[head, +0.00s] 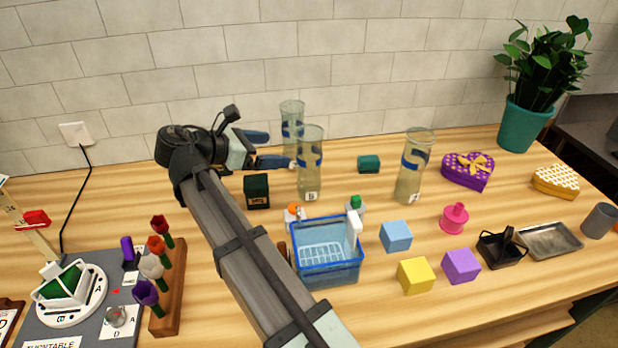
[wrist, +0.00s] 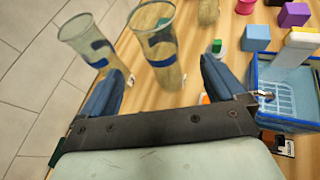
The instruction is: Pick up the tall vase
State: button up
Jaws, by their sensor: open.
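Three clear glass vases with blue bands stand upright: a back one (head: 292,115), a front-middle one (head: 311,150) and a right one (head: 414,165). I cannot tell for sure which is the tall vase. My gripper (head: 276,149) is open and empty, just left of the back and front-middle vases, its blue fingers pointing at them. In the wrist view, the front-middle vase (wrist: 155,42) shows between the fingers (wrist: 162,66), seemingly beyond their tips. The back vase (wrist: 84,40) is to its left, and the right vase (wrist: 208,10) is cut off at the top.
A blue basket (head: 327,277) stands in front of the vases. A dark green box (head: 257,191) is below my gripper. A teal block (head: 369,164) lies between the vases. Blue (head: 396,236), yellow (head: 415,275) and purple (head: 461,265) cubes are front right. The tiled wall is behind.

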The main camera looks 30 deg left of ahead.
aim_at(299, 150)
jog(key=x, duration=0.6)
jog(key=shift+w+f, duration=0.15)
jog(key=shift+w, duration=0.1)
jog(key=shift+f+x, duration=0.2)
jog(key=shift+x, duration=1.3)
jog(key=shift+f+x, duration=0.15)
jog(key=shift+x, duration=1.35)
jog(key=shift+s+a, duration=0.15)
jog(key=shift+c, duration=0.4)
grip_shut()
